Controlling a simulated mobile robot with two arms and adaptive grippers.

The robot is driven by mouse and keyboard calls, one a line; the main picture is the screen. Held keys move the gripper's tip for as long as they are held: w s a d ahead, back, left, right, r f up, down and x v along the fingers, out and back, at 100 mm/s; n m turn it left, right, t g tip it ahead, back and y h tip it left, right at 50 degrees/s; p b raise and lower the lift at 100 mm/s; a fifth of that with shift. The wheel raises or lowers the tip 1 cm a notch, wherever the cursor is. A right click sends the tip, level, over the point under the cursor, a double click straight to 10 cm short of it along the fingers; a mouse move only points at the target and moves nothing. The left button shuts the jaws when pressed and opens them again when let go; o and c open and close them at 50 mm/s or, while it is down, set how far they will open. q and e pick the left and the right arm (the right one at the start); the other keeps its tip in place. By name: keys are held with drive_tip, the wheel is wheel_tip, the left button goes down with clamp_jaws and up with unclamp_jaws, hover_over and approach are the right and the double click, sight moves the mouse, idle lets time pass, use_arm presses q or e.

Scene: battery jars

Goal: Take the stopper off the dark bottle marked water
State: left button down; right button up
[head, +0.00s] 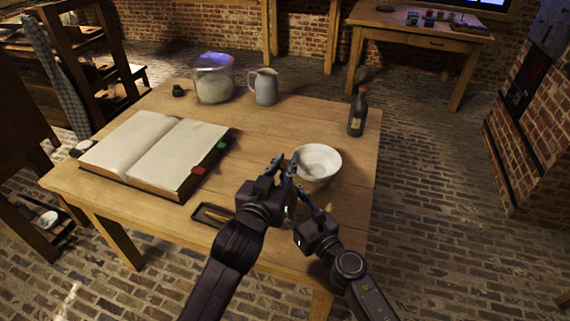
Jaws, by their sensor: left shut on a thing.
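The dark bottle (357,114) stands upright at the right edge of the table. It has a pale label, too small to read, and a brownish stopper (362,90) in its neck. My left gripper (283,166) is at the left side of the white bowl, well short of the bottle. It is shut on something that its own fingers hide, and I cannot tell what. My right gripper (306,198) is beside it, just in front of the bowl. Its fingers overlap the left gripper in the picture, so their opening is unclear.
The white bowl (318,160) stands behind my grippers. An open book (157,148) covers the left of the table (275,130). A glass jar (213,82), a grey jug (264,88) and a small dark object (178,90) stand at the back. A small tray (205,214) lies in front.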

sight(285, 162)
use_arm(q)
drive_tip(key=shift+r, duration=2)
use_arm(e)
drive_tip(key=o, duration=1.8)
drive_tip(key=shift+c, duration=0.2)
